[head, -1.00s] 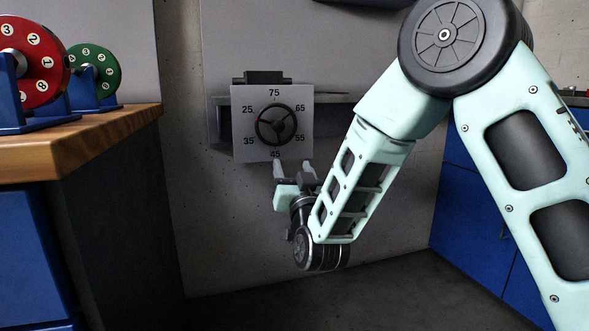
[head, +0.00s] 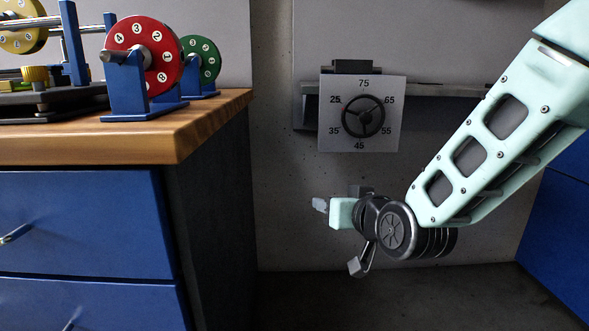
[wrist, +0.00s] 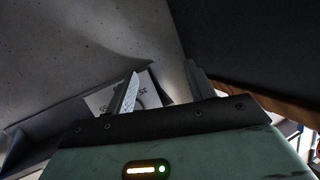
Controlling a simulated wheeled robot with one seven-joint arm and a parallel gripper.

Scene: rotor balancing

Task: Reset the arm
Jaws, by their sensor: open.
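My mint-green arm (head: 495,140) reaches in from the right in the head view. The white dial panel (head: 335,140) with a dark round handwheel (head: 363,116) hangs on the wall, apart from the gripper. Part of the panel (wrist: 100,100) also shows behind the left finger in the wrist view.
A wooden-topped bench (head: 150,148) with blue drawers (head: 85,215) stands at the left, its side close to the gripper. A red numbered disc (head: 143,50), a green one (head: 203,60) and a yellow one (head: 22,30) stand on it. Open floor (head: 390,295) lies below the arm.

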